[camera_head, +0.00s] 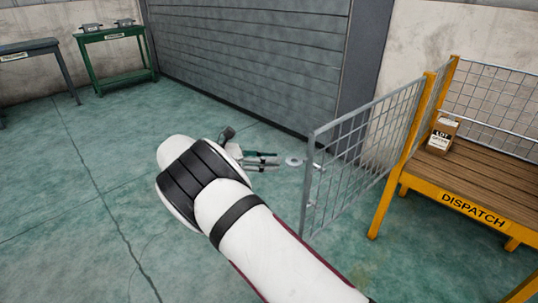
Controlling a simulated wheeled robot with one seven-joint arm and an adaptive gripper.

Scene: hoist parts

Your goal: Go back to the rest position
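My gripper (279,161) is at the end of my white arm, in the middle of the view, over the green floor and left of the mesh gate. Its two dark fingers point right with a gap between them, and nothing shows between them. A small pale ring (293,161) appears just beyond the fingertips. I cannot tell whether it lies on the floor or is raised, but it looks apart from the fingers. My arm runs from the lower right and hides part of the floor.
A wire mesh panel (345,150) stands close right of my gripper. Beyond it is the yellow dispatch bench (470,180) with a carton (441,136). A green table (112,36) with grey parts and a dark table (30,50) stand far left. The left floor is clear.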

